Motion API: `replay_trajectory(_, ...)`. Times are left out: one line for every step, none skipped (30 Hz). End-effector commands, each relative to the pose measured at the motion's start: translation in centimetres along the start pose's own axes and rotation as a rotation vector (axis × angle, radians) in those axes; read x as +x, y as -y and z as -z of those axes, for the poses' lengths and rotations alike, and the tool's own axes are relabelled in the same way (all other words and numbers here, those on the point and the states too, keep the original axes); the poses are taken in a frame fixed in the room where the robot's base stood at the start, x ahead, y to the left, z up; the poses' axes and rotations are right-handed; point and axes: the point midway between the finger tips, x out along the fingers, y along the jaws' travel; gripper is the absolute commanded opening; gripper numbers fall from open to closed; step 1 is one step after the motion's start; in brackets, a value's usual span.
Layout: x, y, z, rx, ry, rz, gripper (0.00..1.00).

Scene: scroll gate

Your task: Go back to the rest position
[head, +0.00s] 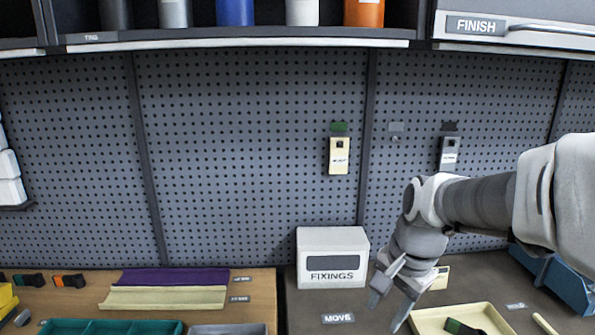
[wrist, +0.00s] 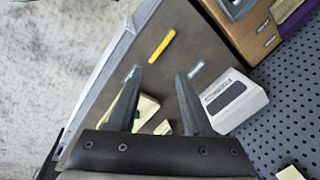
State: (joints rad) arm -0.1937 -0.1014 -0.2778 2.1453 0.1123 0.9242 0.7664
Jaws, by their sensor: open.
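My gripper (head: 385,312) hangs over the grey bench at the right in the head view, pointing down and to the left. Its two fingers are apart with nothing between them. The wrist view shows the same open fingers (wrist: 160,72) above the grey bench top. The white FIXINGS box (head: 333,258) stands just left of my gripper; it also shows in the wrist view (wrist: 238,103). A cream tray (head: 425,322) lies right of my gripper, with a dark green and black item (head: 460,327) in it.
A yellow bar (wrist: 161,46) lies on the grey bench in the wrist view. A blue bin (head: 556,280) stands at the right. Two small devices hang on the pegboard (head: 250,150): one cream (head: 339,157), one grey (head: 448,153).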

Motion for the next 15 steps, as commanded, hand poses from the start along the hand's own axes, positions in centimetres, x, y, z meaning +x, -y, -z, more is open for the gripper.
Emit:
replay_trajectory(-0.9, -0.6, -0.6, -0.056, -0.012, 0.021, 0.5)
replay_trajectory(-1.4, -0.8, -1.0, -0.094, -0.02, 0.031, 0.5)
replay_trajectory(-1.9, -1.2, -1.5, -0.143, -0.031, 0.042, 0.5)
replay_trajectory(-2.4, -1.5, -1.9, -0.18, -0.04, 0.05, 0.5)
replay_trajectory(-2.7, -1.8, -2.2, -0.217, -0.049, 0.058, 0.5)
replay_trajectory(-3.2, -2.2, -2.7, -0.267, -0.063, 0.067, 0.5)
replay_trajectory(-3.5, -2.5, -3.1, -0.304, -0.074, 0.073, 0.5)
replay_trajectory(-3.9, -2.9, -3.4, -0.34, -0.087, 0.079, 0.5)
replay_trajectory(-4.3, -3.3, -3.9, -0.391, -0.103, 0.084, 0.5)
replay_trajectory(-4.6, -3.6, -4.3, -0.429, -0.117, 0.088, 0.5)
replay_trajectory(-4.8, -4.0, -4.6, -0.465, -0.13, 0.09, 0.5)
replay_trajectory(-5.2, -4.4, -5.1, -0.514, -0.15, 0.093, 0.5)
replay_trajectory(-5.4, -4.8, -5.4, -0.551, -0.164, 0.094, 0.5)
replay_trajectory(-5.6, -5.1, -5.8, -0.588, -0.18, 0.095, 0.5)
replay_trajectory(-5.9, -5.6, -6.2, -0.635, -0.2, 0.093, 0.5)
